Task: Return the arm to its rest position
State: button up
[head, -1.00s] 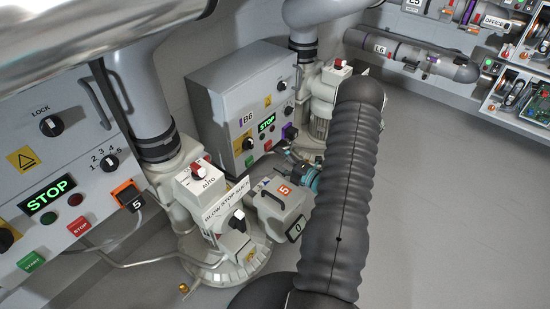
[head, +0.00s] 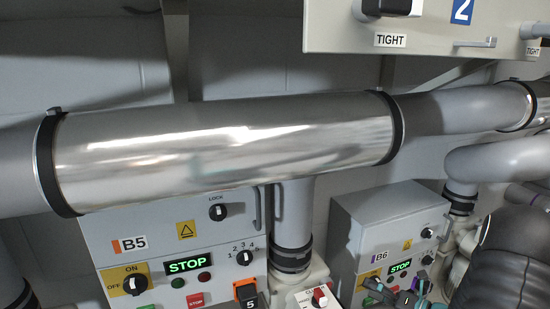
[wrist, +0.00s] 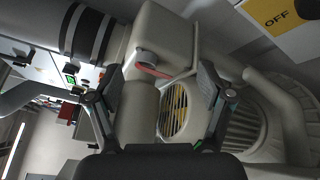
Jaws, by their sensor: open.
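My arm shows in the head view as a dark ribbed sleeve at the lower right edge. My gripper (head: 402,297) shows there as small dark and teal parts in front of the B6 control box (head: 378,240). In the wrist view my gripper (wrist: 160,85) has its two fingers spread wide apart, with nothing held between them. Beyond the fingers stands a cream blower housing (wrist: 172,45) with a round yellow-backed grille (wrist: 174,110). I cannot tell the exact distance from the fingers to the housing.
A large shiny metal pipe (head: 225,150) crosses the head view. The B5 control box (head: 140,240) stands below it, its display reading STOP. A panel marked TIGHT (head: 335,25) hangs at the upper right. In the wrist view, a grey pipe (wrist: 45,95) lies left of the fingers.

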jog(key=s+a+r+n+g+h+p, duration=0.2)
jog(key=s+a+r+n+g, duration=0.8)
jog(key=s+a+r+n, duration=0.65)
jog(key=s+d+r+n+t+h+p, duration=0.1)
jog(key=s+r+n+h, duration=0.3)
jog(key=n, duration=0.7)
jog(key=s+d+r+n+t+h+p, duration=0.1)
jog(key=s+d+r+n+t+h, duration=0.2)
jog(key=s+n+h, duration=0.3)
jog(key=r+n, duration=0.1)
jog(key=n, duration=0.4)
jog(key=shift+d+r, duration=0.15)
jog(key=shift+d, duration=0.1)
